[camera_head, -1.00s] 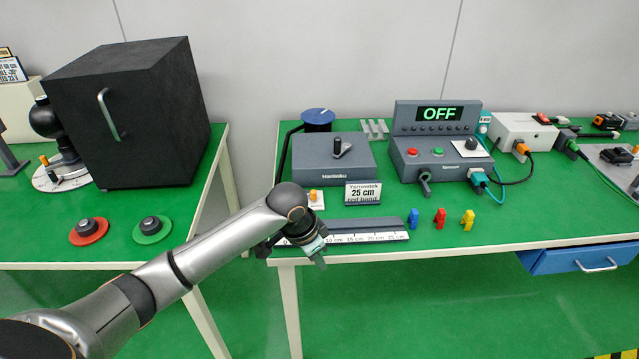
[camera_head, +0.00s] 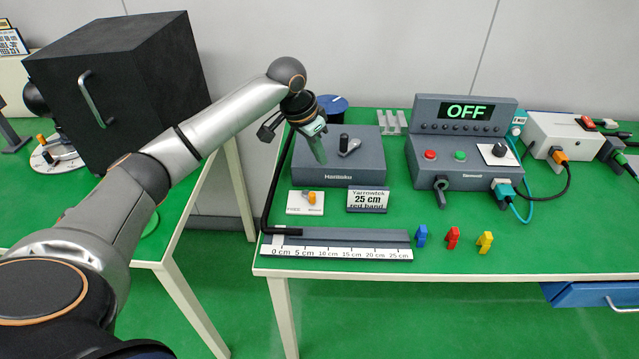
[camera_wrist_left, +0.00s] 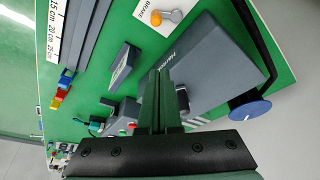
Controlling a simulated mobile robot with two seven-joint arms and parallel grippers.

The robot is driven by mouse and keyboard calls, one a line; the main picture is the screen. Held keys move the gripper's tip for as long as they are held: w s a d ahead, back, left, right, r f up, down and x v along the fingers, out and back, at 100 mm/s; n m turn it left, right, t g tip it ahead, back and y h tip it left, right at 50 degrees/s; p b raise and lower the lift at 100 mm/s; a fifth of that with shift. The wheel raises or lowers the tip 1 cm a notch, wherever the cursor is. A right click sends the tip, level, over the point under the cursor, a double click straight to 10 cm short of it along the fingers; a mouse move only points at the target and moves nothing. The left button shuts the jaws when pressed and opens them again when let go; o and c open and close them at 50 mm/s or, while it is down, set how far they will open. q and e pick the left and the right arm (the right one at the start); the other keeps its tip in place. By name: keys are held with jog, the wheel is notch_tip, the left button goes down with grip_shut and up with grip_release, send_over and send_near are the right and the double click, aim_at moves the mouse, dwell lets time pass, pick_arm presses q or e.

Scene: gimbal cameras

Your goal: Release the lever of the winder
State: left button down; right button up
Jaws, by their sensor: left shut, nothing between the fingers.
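The winder, a grey box with a name on its front (camera_head: 337,170), stands at the left of the right table; it also shows in the wrist view (camera_wrist_left: 215,65). A small crank with a black upright knob (camera_head: 344,142) sits on its top. In front of it, a white plate labelled BRAKE in the wrist view carries a small lever with an orange knob (camera_wrist_left: 156,18); it also shows in the head view (camera_head: 310,196). My left gripper (camera_head: 320,160) is shut and empty, pointing down over the winder's left part, left of the crank. The fingers partly hide the crank in the wrist view.
A blue spool (camera_head: 329,105) and a black bent tube (camera_head: 268,190) flank the winder. A ruler strip (camera_head: 335,253), a sign (camera_head: 367,199) and small coloured clips (camera_head: 452,237) lie in front. A control box reading OFF (camera_head: 465,160) stands right. A black box (camera_head: 125,75) stands left.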

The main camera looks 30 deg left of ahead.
pick_arm(q)
jog(key=b+x, duration=0.1)
jog(key=x, duration=0.9)
jog(key=shift+w+f, duration=0.1)
jog(key=shift+f, duration=0.2)
jog(key=s, duration=0.2)
jog(key=s+a, duration=0.1)
jog(key=shift+r, duration=0.3)
jog(key=shift+s, duration=0.5)
pick_arm(e)
jog(key=shift+w+a+f, duration=0.1)
jog(key=shift+w+a, duration=0.05)
jog(key=shift+a, duration=0.05)
jog(key=shift+f, duration=0.1)
pick_arm(q)
jog(key=shift+a, duration=0.1)
